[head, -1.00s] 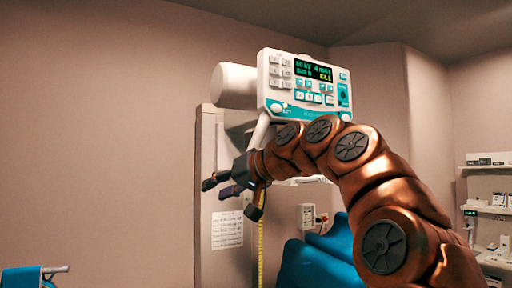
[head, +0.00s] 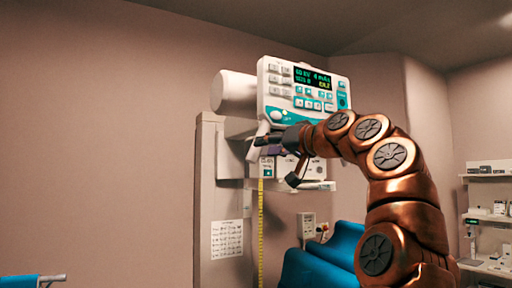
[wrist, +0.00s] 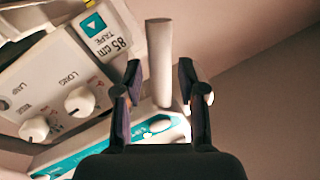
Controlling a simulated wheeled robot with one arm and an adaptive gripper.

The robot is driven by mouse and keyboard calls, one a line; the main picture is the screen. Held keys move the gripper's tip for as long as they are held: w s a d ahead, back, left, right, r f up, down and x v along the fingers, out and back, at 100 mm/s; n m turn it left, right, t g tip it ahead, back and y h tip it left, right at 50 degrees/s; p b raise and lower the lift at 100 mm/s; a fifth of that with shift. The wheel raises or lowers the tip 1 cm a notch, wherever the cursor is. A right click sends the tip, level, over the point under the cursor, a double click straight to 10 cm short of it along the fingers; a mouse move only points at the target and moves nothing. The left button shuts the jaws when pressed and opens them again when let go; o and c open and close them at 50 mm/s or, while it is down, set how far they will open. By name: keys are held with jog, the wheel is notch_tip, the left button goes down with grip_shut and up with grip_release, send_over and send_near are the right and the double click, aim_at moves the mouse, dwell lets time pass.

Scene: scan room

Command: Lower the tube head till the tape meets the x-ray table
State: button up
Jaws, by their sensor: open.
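The tube head (head: 303,104), a white and teal console with a lit display, sits on a pale column (head: 208,200). A yellow tape (head: 261,235) hangs below it and its lower end is out of frame. My gripper (head: 272,161) is at the tube head's lower left. In the wrist view my gripper (wrist: 160,82) is open, with a grey handle bar (wrist: 160,45) between or just beyond its fingers; contact cannot be told. I cannot tell whether the blue padded furniture (head: 335,248) is the x-ray table.
Shelves (head: 490,219) with small items stand at the right. A teal item with a metal rail (head: 50,279) shows at the lower left. A wall socket (head: 308,225) and a printed sheet (head: 227,240) are behind. The left wall side is clear.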

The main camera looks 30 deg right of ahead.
jog(key=w, duration=0.3)
jog(key=w+p, duration=0.1)
jog(key=w, duration=0.1)
jog(key=shift+a, duration=0.3)
jog(key=shift+c, duration=0.2)
grip_shut()
